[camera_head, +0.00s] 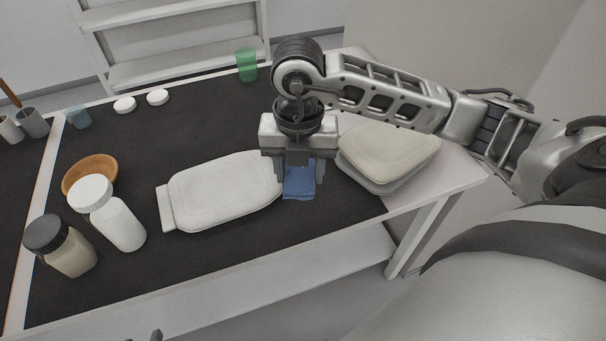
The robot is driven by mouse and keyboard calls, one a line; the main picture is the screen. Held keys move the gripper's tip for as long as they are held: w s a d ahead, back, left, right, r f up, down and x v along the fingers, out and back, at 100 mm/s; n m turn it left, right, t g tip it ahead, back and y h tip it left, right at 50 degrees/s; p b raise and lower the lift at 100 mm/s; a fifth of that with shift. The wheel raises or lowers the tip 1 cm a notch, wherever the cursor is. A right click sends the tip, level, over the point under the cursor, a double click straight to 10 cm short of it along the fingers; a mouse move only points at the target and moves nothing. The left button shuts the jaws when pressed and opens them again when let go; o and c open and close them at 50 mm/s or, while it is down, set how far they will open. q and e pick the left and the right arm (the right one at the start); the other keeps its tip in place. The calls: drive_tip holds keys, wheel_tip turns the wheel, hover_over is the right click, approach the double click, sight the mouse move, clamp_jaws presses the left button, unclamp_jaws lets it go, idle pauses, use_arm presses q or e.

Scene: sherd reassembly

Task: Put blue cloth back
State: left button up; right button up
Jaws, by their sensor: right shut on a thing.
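The blue cloth (299,186) is a small folded blue piece on the black table mat, between the white tray on the left and the stacked cream pads on the right. My right gripper (300,178) points down over it and is shut on it. The gripper body hides the cloth's upper part, and I cannot tell whether the cloth is lifted off the mat. My left gripper is not clearly in view; only a small dark part shows at the bottom edge.
A white tray (222,190) lies close left of the cloth. Cream pads (390,150) sit close right. A white bottle (118,222), a dark-lidded jar (62,250) and a wooden bowl (90,172) stand left. A green cup (246,66) stands at the back. The mat's back middle is clear.

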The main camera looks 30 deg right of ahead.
drive_tip(key=w+d+f, duration=0.1)
drive_tip(key=f, duration=0.1)
drive_tip(key=w+d+f, duration=0.1)
drive_tip(key=w+f, duration=0.1)
drive_tip(key=w+d+f, duration=0.2)
drive_tip(key=shift+d+f, duration=0.1)
drive_tip(key=shift+f, duration=0.3)
wheel_tip(320, 180, down, 3)
drive_tip(key=shift+r, duration=0.1)
drive_tip(key=shift+f, duration=0.25)
drive_tip(key=o, duration=0.7)
drive_tip(key=shift+c, duration=0.2)
drive_tip(key=shift+r, duration=0.1)
